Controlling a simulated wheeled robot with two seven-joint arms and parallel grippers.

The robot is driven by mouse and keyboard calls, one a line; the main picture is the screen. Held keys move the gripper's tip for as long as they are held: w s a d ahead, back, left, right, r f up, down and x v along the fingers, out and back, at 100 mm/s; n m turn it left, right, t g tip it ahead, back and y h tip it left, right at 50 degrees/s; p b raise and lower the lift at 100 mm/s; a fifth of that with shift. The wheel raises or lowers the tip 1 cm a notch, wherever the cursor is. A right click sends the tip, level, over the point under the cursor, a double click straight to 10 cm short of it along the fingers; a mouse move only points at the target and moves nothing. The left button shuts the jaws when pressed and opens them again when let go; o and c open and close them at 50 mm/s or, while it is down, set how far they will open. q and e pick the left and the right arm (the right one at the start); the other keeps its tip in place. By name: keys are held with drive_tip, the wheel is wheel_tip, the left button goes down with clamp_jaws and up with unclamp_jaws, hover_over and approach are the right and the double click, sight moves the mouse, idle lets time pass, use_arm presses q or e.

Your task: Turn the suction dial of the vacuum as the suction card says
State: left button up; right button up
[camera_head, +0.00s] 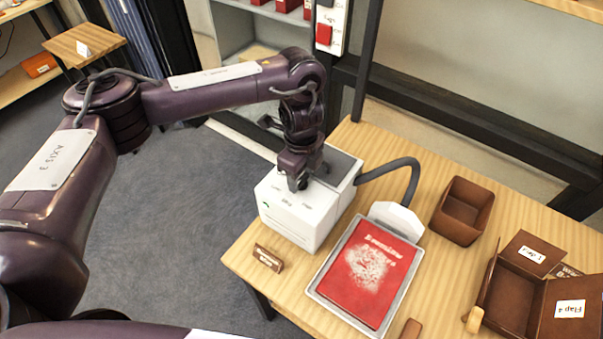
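The vacuum (287,217) is a white box with a dark grey panel on top, at the left part of the wooden table. Small printed marks surround the spot on its top where my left gripper (297,184) points down. The gripper is at or just above this top face. It hides the suction dial, so I cannot tell whether its fingers are around the dial, or how the dial is turned. A small brown card stand (268,258) stands at the table's left edge in front of the vacuum; its writing is too small to read. My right gripper is not in view.
A grey hose (402,166) runs from the vacuum to a white nozzle (397,218) by a tray (318,291) with a dusty red book (367,270). An empty brown box (463,211) and an open flap box (510,300) are at right. A dark beam runs behind the table.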

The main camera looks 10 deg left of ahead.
sight(301, 179)
use_arm(q)
drive_tip(key=o, duration=0.3)
drive_tip(key=shift+o, duration=0.2)
wheel_tip(301, 179, up, 8)
drive_tip(key=shift+f, duration=0.1)
idle(0.7)
